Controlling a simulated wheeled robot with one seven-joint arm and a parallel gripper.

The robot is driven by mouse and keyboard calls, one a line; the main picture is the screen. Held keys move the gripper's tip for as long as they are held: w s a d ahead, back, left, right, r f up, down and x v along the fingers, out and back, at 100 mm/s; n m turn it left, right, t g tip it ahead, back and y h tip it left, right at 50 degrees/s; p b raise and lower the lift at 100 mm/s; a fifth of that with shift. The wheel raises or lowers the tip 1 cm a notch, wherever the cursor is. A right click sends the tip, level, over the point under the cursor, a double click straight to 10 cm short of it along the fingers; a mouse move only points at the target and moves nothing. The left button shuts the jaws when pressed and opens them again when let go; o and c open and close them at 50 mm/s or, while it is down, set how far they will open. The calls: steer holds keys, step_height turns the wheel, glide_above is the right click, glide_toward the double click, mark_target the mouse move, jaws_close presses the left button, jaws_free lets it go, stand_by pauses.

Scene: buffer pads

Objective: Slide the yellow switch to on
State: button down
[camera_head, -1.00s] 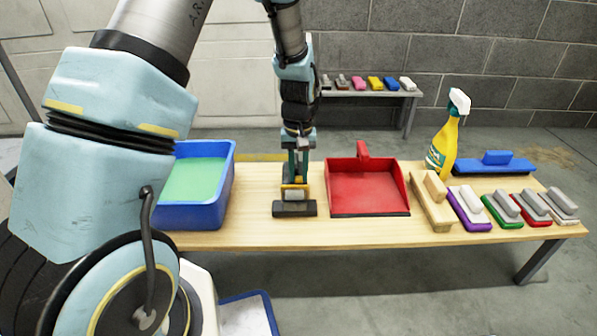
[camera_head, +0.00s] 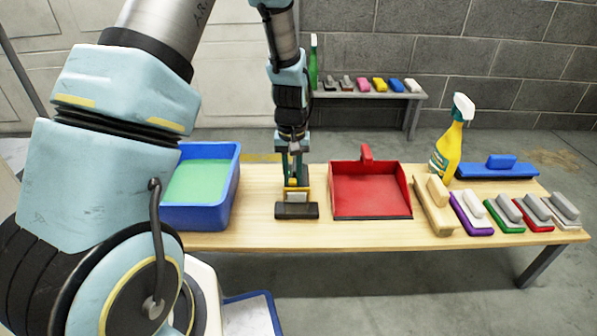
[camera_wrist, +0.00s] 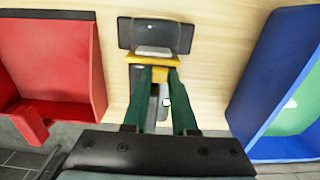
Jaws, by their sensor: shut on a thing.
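A tool with a wide dark base (camera_head: 297,211), a pale grey block and a yellow part (camera_head: 306,193) stands on the wooden table, left of the red dustpan. My gripper (camera_head: 295,186) reaches down onto it from above and behind. In the wrist view, my gripper's two green fingers (camera_wrist: 159,72) reach the yellow part (camera_wrist: 153,61), with the dark base (camera_wrist: 155,36) beyond them. The fingers are shut on the tool, and a grey section of it shows between them. A separate yellow switch cannot be made out, nor can its on or off position.
A blue tub (camera_head: 205,218) with green contents stands left of the tool, and the red dustpan (camera_head: 371,190) stands right. A spray bottle (camera_head: 446,150), a blue brush (camera_head: 497,168) and several block brushes fill the table's right side. A grey bench (camera_head: 405,97) stands behind.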

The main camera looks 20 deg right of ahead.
mark_target(293, 180)
steer(key=c, duration=0.7)
jaws_free()
step_height(293, 180, up, 11)
steer(key=p, duration=0.3)
steer(key=shift+f+p, duration=0.1)
steer(key=shift+p, duration=0.3)
